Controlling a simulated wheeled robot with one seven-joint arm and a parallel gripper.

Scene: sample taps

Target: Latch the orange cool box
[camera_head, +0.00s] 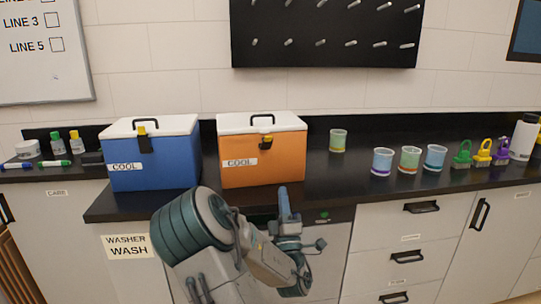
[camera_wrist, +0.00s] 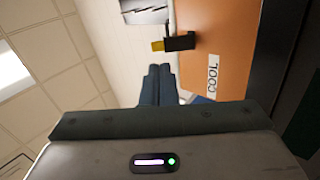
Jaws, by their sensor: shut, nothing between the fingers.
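The orange cool box (camera_head: 285,158) stands on the dark counter, with its white lid (camera_head: 235,123) down and a black handle on top. Its latch (camera_head: 266,143), black with a yellow part, is on the front near the lid edge. In the wrist view the latch (camera_wrist: 180,42) stands out from the orange face, its yellow end towards the left; I cannot tell whether it is fastened. My gripper (camera_head: 283,190) is shut and empty, in front of the box and below the latch. In the wrist view its fingertips (camera_wrist: 160,69) are together, apart from the latch.
A blue cool box (camera_head: 155,165) stands close on the left, its latch on its front. Several cups (camera_head: 382,161) and coloured padlock-like items (camera_head: 482,154) stand to the right. A black peg board (camera_head: 325,30) hangs above. The counter just right of the orange box is clear.

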